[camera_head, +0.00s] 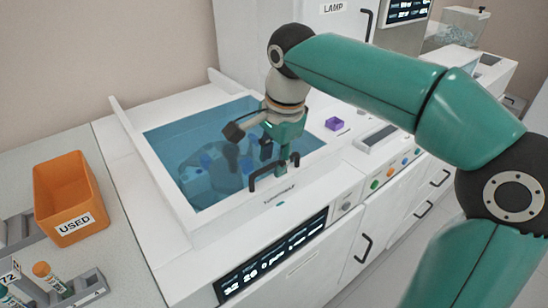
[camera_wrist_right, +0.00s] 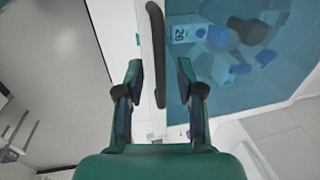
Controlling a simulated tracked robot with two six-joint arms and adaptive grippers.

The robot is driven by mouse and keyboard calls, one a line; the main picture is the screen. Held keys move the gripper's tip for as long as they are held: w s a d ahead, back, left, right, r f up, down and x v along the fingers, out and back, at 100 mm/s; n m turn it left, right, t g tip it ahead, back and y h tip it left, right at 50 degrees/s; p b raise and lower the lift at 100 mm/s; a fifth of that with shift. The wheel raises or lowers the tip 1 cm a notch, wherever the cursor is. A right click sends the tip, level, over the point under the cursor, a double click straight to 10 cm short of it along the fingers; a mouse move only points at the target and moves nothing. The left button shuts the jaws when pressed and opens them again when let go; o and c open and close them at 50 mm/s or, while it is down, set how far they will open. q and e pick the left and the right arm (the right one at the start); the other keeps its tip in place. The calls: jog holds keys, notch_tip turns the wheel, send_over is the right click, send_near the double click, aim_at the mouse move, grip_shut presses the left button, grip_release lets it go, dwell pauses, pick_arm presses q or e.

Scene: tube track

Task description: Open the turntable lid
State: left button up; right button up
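The turntable (camera_head: 170,198) is a white box with a translucent blue lid (camera_head: 165,140), which is down and shut. A black bar handle (camera_head: 260,183) is on the lid's front edge. My right gripper (camera_head: 282,162) is at this handle, pointing down and covering part of it. In the right wrist view, its two fingers (camera_wrist_right: 160,78) are apart, with the handle (camera_wrist_right: 155,40) between them and a gap on each side. I cannot tell how deep the handle sits between the fingers. The lid (camera_wrist_right: 215,85) fills the right of that view. My left gripper is not in view.
An orange bin (camera_head: 65,180) marked USED and a grey tube rack (camera_head: 85,290) stand on the counter at left. A display (camera_head: 275,258) is on the front panel. Blue and dark items show through the lid.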

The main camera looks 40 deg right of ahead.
grip_shut()
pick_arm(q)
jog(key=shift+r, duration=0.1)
pick_arm(e)
jog(key=shift+w, duration=0.1)
